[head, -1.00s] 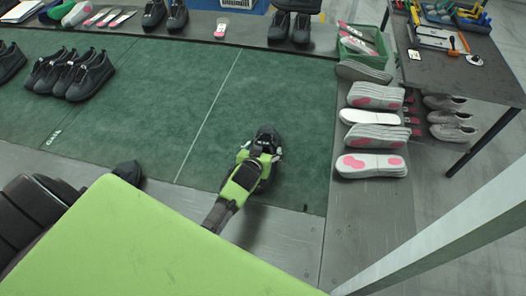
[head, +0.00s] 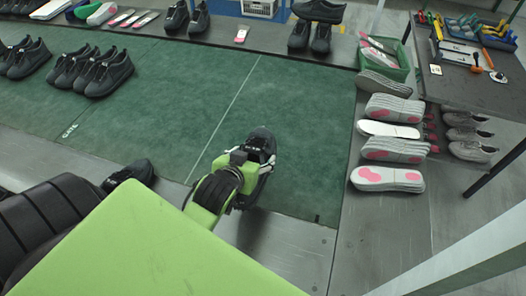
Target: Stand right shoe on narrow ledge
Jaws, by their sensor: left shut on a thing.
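A black shoe (head: 262,139) with a pale lace area is held in my left gripper (head: 258,158), over the near edge of the green mat (head: 285,110). The gripper is shut on it; its fingers are mostly hidden by my arm. I cannot tell whether the shoe touches the surface below. A grey metal ledge (head: 300,240) runs along the mat's near side. A dark rounded thing, probably a black shoe (head: 130,172), shows on this side at the left, partly hidden by my green body. My right gripper is not in view.
Several black shoes (head: 95,72) stand on the mat at the far left. More stand on the back ledge (head: 265,42). Pale insoles (head: 388,178) are stacked on the right-hand strip, near a green crate (head: 398,68) and grey shoes (head: 472,150). The mat's middle is clear.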

